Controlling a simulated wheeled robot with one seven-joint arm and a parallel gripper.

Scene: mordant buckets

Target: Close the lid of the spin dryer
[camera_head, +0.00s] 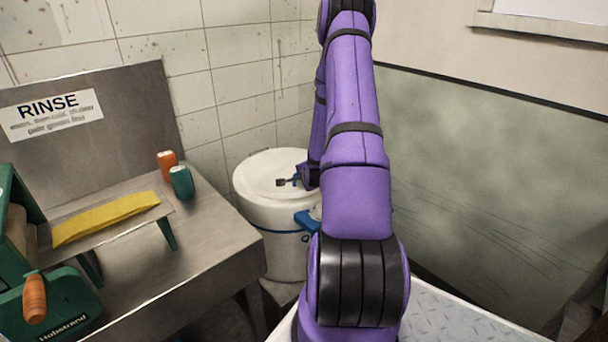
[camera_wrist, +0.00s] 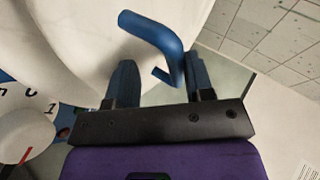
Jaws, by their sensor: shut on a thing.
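The spin dryer (camera_head: 283,248) is a white drum in the back corner, with a blue band around it. Its white lid (camera_head: 262,172) lies over the top, looking roughly level; I cannot tell whether it is fully seated. My gripper (camera_head: 290,182) is at the right part of the lid. In the wrist view, a bent blue handle (camera_wrist: 150,32) reaches between the two dark fingers of my gripper (camera_wrist: 162,82), which is shut on it. The white surface of the dryer fills the area behind it. My arm hides the dryer's right side in the head view.
A blue part (camera_head: 306,221) juts from the dryer's front. A numbered dial (camera_wrist: 25,130) shows in the wrist view. Walls stand close behind.

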